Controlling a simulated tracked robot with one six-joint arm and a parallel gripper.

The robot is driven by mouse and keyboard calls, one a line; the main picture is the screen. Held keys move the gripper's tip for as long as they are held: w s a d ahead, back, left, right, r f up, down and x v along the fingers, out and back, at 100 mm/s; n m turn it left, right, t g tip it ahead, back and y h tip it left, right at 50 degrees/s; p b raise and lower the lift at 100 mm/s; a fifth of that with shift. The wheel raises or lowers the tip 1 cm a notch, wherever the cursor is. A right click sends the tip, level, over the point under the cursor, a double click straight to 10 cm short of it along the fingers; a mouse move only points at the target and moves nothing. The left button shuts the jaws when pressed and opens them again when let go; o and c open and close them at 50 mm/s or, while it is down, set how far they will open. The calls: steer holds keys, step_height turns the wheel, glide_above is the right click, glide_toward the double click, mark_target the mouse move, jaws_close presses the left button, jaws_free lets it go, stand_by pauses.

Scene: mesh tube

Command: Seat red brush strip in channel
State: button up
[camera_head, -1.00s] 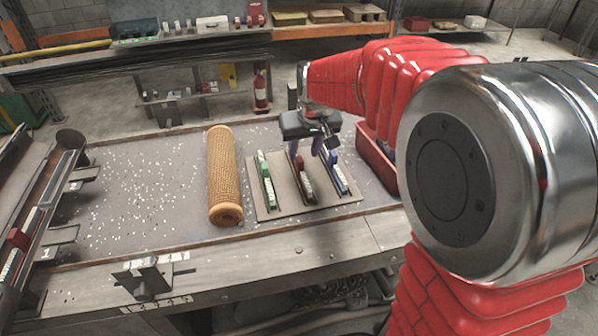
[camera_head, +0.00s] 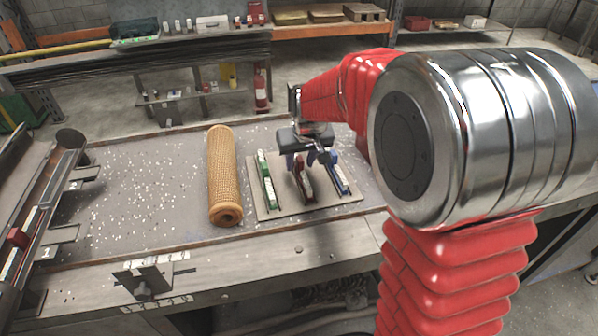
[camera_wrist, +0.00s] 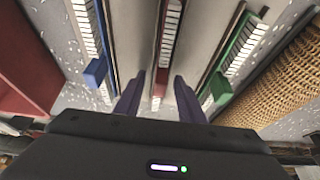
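The red brush strip (camera_head: 303,183) lies on a flat board between the green brush strip (camera_head: 265,180) and the blue brush strip (camera_head: 334,176). It has white bristles. My gripper (camera_head: 308,162) is over the red strip's far part. In the wrist view the two purple fingers (camera_wrist: 158,98) stand apart, one on each side of the red brush strip (camera_wrist: 168,45), with gaps; they do not grip it. Which part is the channel I cannot tell for sure; a long metal rail assembly (camera_head: 38,215) stands at the left.
A woven mesh tube (camera_head: 223,175) lies left of the board (camera_head: 285,206), and shows at the right in the wrist view. The speckled table (camera_head: 130,195) is largely clear left of it. A bracket (camera_head: 146,277) sits at the front edge.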

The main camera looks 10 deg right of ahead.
stand_by(0.5)
jaws_close()
stand_by(0.3)
